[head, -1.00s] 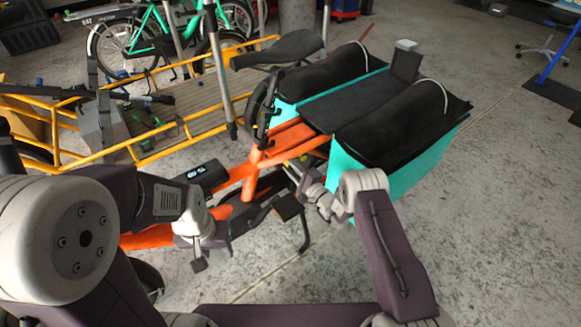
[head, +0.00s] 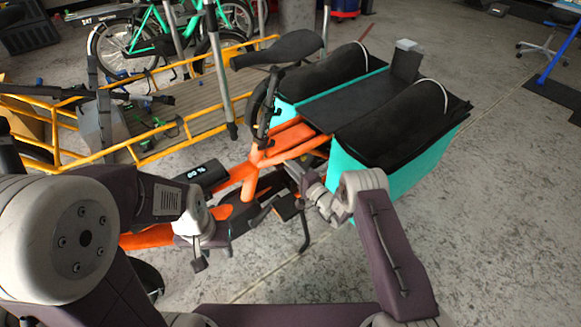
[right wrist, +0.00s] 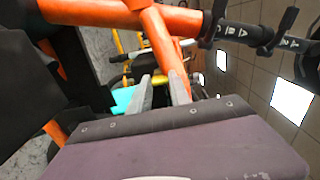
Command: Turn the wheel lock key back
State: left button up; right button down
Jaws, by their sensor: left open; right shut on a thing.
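The cargo bike has an orange frame (head: 262,172), a black saddle (head: 280,48) and teal-sided rear bags. My right gripper (head: 300,172) reaches in under the rear of the frame, by the rear wheel area. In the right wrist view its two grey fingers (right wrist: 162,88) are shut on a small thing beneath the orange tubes. That thing is mostly hidden, and I cannot make out the wheel lock key or its angle. A little yellow shows between the fingers. My left gripper (head: 198,262) hangs open and empty over the floor, in front of the lower frame.
The teal and black bags (head: 400,170) stand close beyond my right wrist. A black pedal (head: 290,210) sits just left of and below it. A yellow-framed cargo bike (head: 190,125) and a green bike (head: 150,40) stand behind.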

jog(key=shift+f, duration=0.1)
jog(key=c, duration=1.2)
grip_release()
jog(key=p+v, duration=0.3)
jog(key=v, duration=0.6)
jog(key=shift+p, duration=0.35)
